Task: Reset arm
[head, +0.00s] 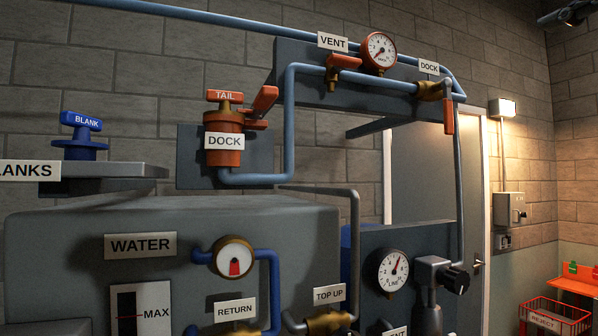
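Neither of my grippers shows in the head view, and I cannot make out either arm. What they hold, if anything, is hidden from me. The view is filled by a wall of pipework. A blue fitting with a BLANK tag (82,122) stands upright on a grey shelf (130,170) at the left.
A grey tank labelled WATER (140,245) fills the lower left. A pressure gauge (380,53) and an orange-handled VENT valve (344,63) are above. A LINE gauge (392,271) and a black knob (456,280) are at lower right. A red REJECT basket (545,320) is far right.

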